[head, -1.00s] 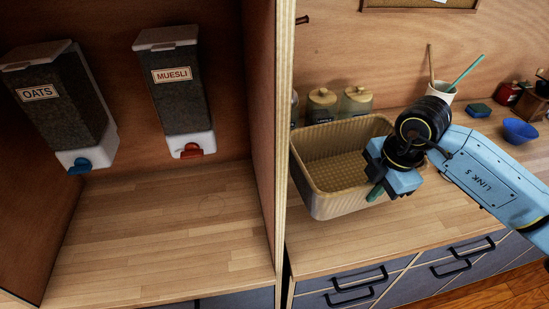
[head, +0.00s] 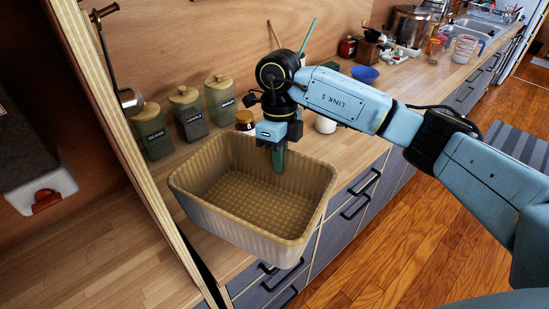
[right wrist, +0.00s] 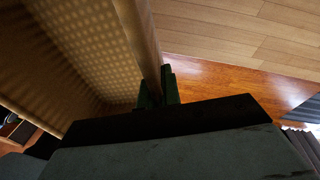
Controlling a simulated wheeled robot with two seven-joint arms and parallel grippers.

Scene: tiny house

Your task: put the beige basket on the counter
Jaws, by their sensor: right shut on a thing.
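The beige basket (head: 298,225) is a ribbed, open, empty box in the middle of the head view. It appears held up, with its near side reaching past the front edge of the wooden counter (head: 352,150). My right gripper (head: 279,158) is shut on the basket's far rim, one finger showing inside the wall. In the right wrist view, the basket's rim (right wrist: 139,35) runs between the green fingers (right wrist: 158,88). Whether the basket's underside touches the counter is hidden. My left gripper is not in view.
Several labelled jars (head: 188,112) stand along the back wall, with a small brown-lidded jar (head: 244,121) behind the basket. A wooden divider panel (head: 125,150) rises close on the left. A white cup (head: 325,124) and blue bowl (head: 365,74) stand farther along. Drawers (head: 345,205) lie below the counter.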

